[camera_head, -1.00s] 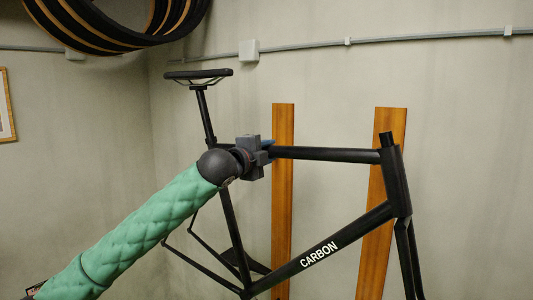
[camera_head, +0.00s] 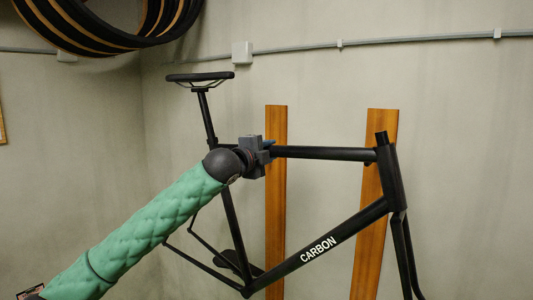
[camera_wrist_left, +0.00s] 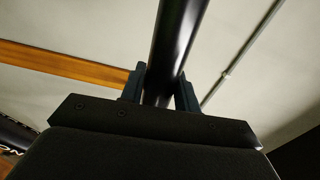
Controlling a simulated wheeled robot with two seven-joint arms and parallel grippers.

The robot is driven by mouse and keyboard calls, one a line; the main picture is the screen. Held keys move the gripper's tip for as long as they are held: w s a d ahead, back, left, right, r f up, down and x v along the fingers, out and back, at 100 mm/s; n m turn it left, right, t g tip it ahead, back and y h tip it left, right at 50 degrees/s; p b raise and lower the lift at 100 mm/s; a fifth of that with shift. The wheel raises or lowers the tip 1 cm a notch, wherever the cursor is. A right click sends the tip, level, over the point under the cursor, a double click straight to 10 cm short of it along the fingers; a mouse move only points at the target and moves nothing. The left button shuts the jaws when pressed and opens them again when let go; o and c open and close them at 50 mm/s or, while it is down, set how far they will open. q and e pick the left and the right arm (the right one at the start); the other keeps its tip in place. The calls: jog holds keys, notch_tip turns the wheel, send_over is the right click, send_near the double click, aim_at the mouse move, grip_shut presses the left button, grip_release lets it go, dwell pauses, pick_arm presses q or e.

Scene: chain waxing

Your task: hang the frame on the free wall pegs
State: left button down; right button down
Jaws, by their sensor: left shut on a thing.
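The black bike frame (camera_head: 330,244) marked CARBON, with its saddle (camera_head: 200,77), is held up in front of the wall. My left gripper (camera_head: 268,150) is shut on its top tube near the seat tube end. In the left wrist view the fingers (camera_wrist_left: 160,88) sit on both sides of the tube (camera_wrist_left: 177,45). Two upright wooden boards stand on the wall behind the frame, a left board (camera_head: 276,215) and a right board (camera_head: 372,230). A small dark peg-like piece (camera_head: 369,163) shows by the right board, under the top tube; other pegs cannot be made out. My right gripper is not in view.
Black and tan tyres (camera_head: 110,30) hang at the upper left. A grey conduit (camera_head: 400,40) with a junction box (camera_head: 242,53) runs along the wall above the frame. The wall right of the frame is clear.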

pick_arm(q)
jog(key=shift+r+x, duration=0.2)
jog(key=shift+x, duration=3.8)
jog(key=shift+w+d, duration=0.1)
jog(key=shift+w, duration=0.05)
